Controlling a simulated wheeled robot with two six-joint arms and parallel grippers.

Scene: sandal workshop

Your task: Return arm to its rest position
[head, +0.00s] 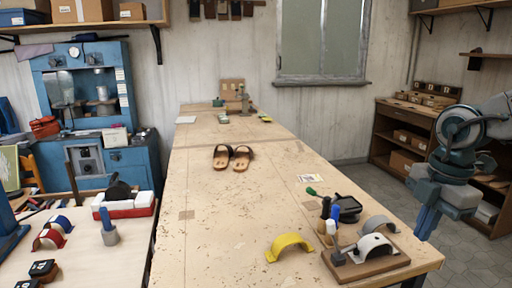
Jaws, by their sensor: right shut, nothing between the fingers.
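My right gripper (428,212) hangs at the right side of the view, its fingers pointing down beyond the right edge of the long workbench (200,240). Its fingers are together and hold nothing. It is apart from the bench and from the items on it. A pair of brown sandals (232,158) stands on the middle of the bench.
Near the bench's right front edge are a wooden board (345,272) with arched pieces and upright tools, a yellow arch (289,245) and a black item (347,205). A side table (85,260) stands left. Shelves (395,145) stand behind my right arm. The bench's middle is mostly clear.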

